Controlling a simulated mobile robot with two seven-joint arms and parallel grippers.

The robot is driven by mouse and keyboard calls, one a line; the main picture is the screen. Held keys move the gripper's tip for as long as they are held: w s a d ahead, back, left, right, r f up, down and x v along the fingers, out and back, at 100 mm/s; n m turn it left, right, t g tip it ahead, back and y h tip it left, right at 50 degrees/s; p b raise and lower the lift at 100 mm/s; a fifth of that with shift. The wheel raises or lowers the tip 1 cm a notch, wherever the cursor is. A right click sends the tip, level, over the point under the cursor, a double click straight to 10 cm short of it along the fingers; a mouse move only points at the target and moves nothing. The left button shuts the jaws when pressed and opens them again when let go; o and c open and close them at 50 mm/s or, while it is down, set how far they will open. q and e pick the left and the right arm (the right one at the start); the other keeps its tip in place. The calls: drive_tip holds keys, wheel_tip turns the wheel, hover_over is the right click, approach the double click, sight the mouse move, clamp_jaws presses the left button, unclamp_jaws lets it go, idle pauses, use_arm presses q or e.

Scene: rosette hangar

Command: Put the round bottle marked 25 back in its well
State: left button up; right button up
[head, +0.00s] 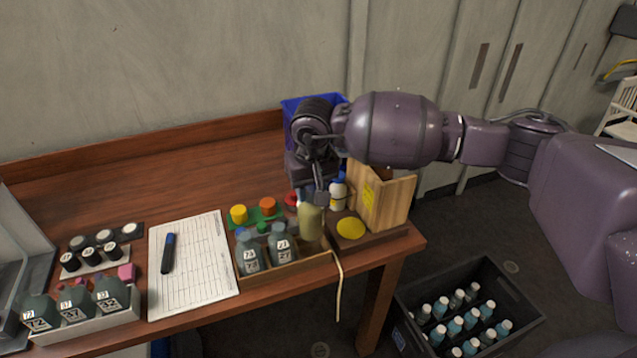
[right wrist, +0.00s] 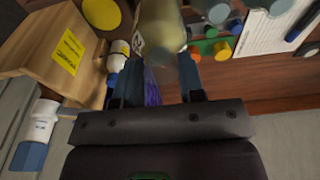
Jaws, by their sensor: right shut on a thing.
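My right gripper (head: 316,194) is shut on a yellow-olive round bottle (head: 311,225) and points down at it. The bottle looks upright at the right end of a low wooden rack (head: 290,278), beside two grey-green bottles marked 73 (head: 249,254) and 27 (head: 282,246). I cannot tell whether its base is in a well or just above one. In the right wrist view the held bottle (right wrist: 162,28) sits between both fingers. Part of a white label shows there, but its number is not readable. My left gripper is not in view.
Right of the rack are a yellow disc (head: 351,229) on a dark board, a white bottle (head: 338,192) and a wooden box (head: 385,197). A green tray with caps (head: 257,217) lies behind. A clipboard sheet (head: 192,265) lies left. A black crate (head: 468,306) stands on the floor.

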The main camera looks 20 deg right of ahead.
sight(311, 208)
drive_tip(key=shift+w+f, duration=0.1)
drive_tip(key=shift+f, duration=0.55)
drive_tip(key=shift+f+b, duration=0.3)
drive_tip(key=shift+f, duration=0.65)
drive_tip(key=shift+f+b, duration=0.35)
wheel_tip(311, 208, down, 2)
drive_tip(key=shift+b, duration=0.85)
drive_tip(key=shift+f+b, duration=0.6)
drive_tip(key=shift+f, duration=0.05)
